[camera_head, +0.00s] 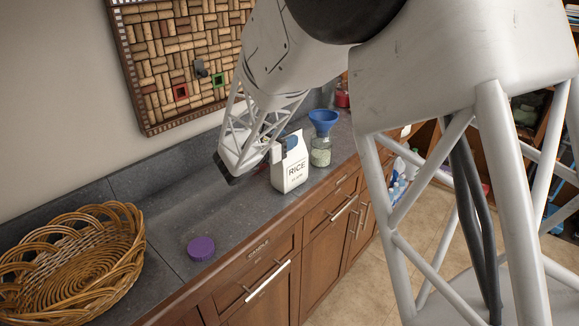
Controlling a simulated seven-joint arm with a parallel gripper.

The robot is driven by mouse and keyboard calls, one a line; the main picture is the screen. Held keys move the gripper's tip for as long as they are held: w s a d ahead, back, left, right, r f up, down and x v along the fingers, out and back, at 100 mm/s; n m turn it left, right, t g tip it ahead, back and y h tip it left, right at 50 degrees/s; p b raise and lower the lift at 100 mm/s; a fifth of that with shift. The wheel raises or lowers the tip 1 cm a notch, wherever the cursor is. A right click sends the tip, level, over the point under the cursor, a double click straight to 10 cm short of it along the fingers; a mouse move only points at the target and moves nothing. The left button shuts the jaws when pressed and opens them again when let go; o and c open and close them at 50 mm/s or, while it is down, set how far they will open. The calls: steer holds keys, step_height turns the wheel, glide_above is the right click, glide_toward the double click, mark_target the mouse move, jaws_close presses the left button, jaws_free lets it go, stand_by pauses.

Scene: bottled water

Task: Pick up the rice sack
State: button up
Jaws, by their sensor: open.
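The rice sack (292,174) is a white bag with dark "RICE" lettering. It stands upright on the dark grey counter (222,219), near the front edge. My gripper (251,164) is open, just to the left of the sack. Its dark left fingertip is low over the counter, and its right finger overlaps the sack's upper left side in the picture. I cannot tell whether that finger touches the sack. Part of the sack's top left is hidden behind the gripper. Nothing shows between the fingers.
A jar with greenish contents (320,156) and a blue funnel (323,117) in its top stands right of the sack. A purple lid (201,248) and a wicker basket (118,268) are on the left. The counter between lid and sack is clear. A cork board (172,60) hangs behind.

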jaws_close()
stand_by(1.3)
